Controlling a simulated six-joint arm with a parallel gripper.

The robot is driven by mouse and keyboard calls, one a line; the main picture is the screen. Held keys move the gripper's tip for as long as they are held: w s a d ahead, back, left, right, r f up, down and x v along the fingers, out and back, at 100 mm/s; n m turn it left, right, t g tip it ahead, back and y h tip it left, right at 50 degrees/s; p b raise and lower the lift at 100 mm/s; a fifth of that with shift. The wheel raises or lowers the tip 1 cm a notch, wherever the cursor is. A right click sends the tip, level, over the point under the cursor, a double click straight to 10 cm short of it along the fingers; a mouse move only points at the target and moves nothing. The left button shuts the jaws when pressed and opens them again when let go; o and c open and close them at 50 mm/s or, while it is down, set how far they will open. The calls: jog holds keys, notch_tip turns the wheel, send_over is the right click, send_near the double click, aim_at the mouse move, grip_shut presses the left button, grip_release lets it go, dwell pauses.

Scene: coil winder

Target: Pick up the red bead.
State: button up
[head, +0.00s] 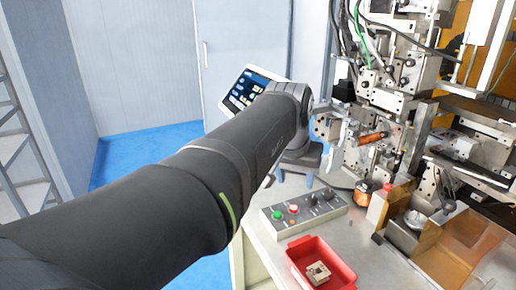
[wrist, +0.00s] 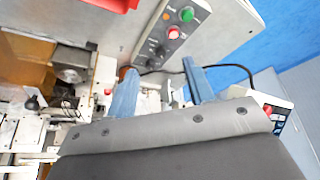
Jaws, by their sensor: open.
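I cannot clearly make out a red bead in either view. A small red spot (wrist: 108,91) shows left of my gripper in the wrist view. It looks like the red top on a small white container (head: 379,205) beside the machine in the head view; whether it is the bead I cannot tell. My gripper (wrist: 161,85) is open, its two bluish fingers spread apart with nothing held between them. In the head view my arm hides most of the gripper.
A red tray (head: 345,272) holding a small beige part (head: 318,272) stands at the bench's front. Behind it is a control box (head: 303,212) with green and red buttons. The coil winder (head: 400,80) fills the right. An amber guard (head: 460,245) stands at the bench's right.

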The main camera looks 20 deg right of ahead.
jog(key=d+r+m, duration=0.3)
jog(key=d, duration=1)
jog(key=m+g, duration=0.2)
jog(key=m, duration=0.1)
send_near(388, 186)
jog(key=shift+h, duration=0.3)
jog(key=x, duration=0.8)
jog(key=shift+a+f, duration=0.1)
jog(key=shift+a, duration=0.15)
jog(key=c, duration=1)
jog(key=shift+c, duration=0.2)
notch_tip(388, 186, up, 10)
